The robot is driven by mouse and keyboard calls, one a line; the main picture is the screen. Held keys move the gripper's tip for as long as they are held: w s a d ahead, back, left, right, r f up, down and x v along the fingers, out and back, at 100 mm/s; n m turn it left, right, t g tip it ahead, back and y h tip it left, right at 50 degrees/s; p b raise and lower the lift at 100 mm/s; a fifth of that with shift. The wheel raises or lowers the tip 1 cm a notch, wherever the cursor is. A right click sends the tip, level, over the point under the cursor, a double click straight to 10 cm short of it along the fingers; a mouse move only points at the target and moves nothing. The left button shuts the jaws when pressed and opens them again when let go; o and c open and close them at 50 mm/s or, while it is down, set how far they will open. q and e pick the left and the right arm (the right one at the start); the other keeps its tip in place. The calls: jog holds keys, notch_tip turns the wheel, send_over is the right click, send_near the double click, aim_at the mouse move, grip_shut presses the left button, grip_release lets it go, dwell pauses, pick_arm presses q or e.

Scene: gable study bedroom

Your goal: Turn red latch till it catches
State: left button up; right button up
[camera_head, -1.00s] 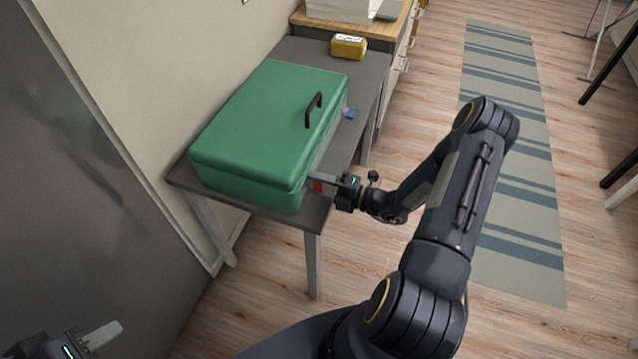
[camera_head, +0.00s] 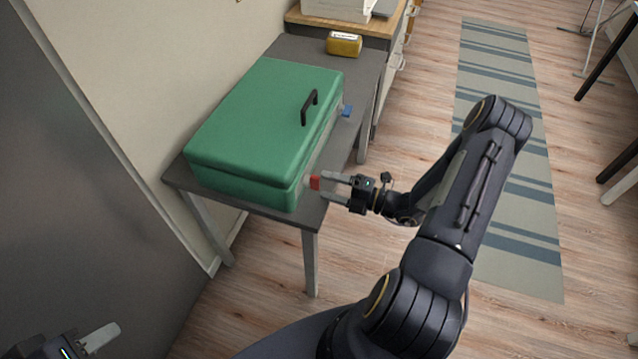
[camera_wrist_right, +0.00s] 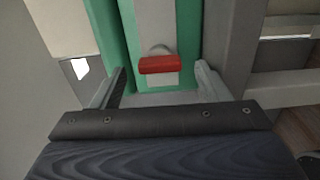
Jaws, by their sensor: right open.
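The green case (camera_head: 265,125) lies shut on a grey table, with a black handle (camera_head: 309,107) on its lid. The red latch (camera_head: 314,183) is on the case's front side, near its left end; in the right wrist view its red bar (camera_wrist_right: 157,65) lies across a light plate. A blue latch (camera_head: 346,111) is toward the far end of the same side. My right gripper (camera_head: 329,187) is open, its fingertips just short of the red latch. In the wrist view the fingers stand apart on either side of the latch. My left gripper (camera_head: 100,337) shows only partly at the lower left.
The grey table (camera_head: 258,211) has a narrow free strip in front of the case. A striped rug (camera_head: 505,150) lies on the floor to the right.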

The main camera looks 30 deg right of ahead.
jog(key=v, duration=0.3)
jog(key=shift+s+d, duration=0.2)
dwell(0.3)
jog(key=s+a+r+n+g+y, duration=0.1)
jog(key=s+a+r+n+g, duration=0.1)
jog(key=a+r+n+g, duration=0.5)
jog(key=s+a+r+n+g, duration=0.35)
jog(key=r+n, duration=0.45)
jog(key=n, duration=0.5)
jog(key=s+r+n+t+h+p, duration=0.1)
jog(key=s+r+n+h, duration=0.3)
jog(key=n, duration=0.8)
jog(key=s+a+r+n+t+h, duration=0.1)
jog(key=s+r+n+h, duration=0.3)
jog(key=s+n, duration=0.3)
jog(key=n, duration=0.5)
jog(key=shift+a+n+h+p, duration=0.25)
jog(key=shift+n+h+p, duration=0.05)
jog(key=shift+h+p, duration=0.1)
